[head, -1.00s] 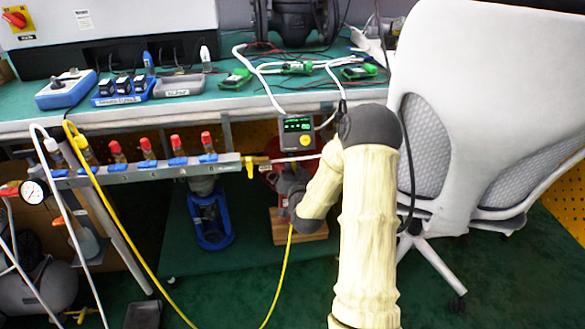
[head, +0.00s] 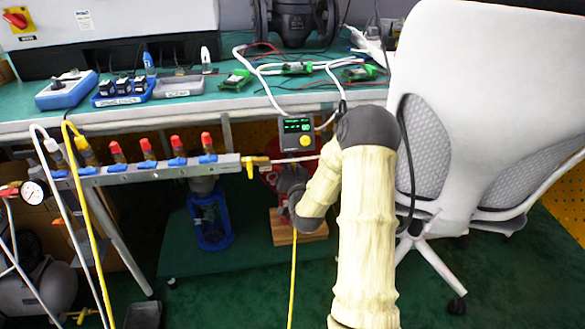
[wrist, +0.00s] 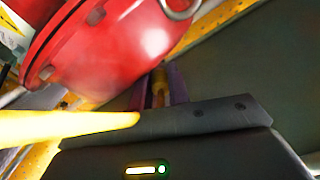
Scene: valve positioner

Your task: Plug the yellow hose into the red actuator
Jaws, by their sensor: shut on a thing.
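The red actuator (wrist: 110,45) fills the upper left of the wrist view as a round flanged body. In the head view it shows only in part (head: 269,176), behind my arm. My gripper (wrist: 158,82) is shut on the brass-coloured end of the yellow hose (wrist: 70,126), just beside and below the actuator's rim. I cannot tell whether this end touches the actuator; its port is not clearly seen. In the head view the yellow hose (head: 293,280) hangs down from behind my arm, and another length runs down from the manifold at left (head: 92,225). My fingers are hidden there.
A manifold rail (head: 140,172) with several red-capped valves runs below the green bench (head: 225,103). A positioner with a lit display (head: 297,133) is above the actuator. A grey office chair (head: 480,110) stands close on the right. A wooden block (head: 299,236) is below.

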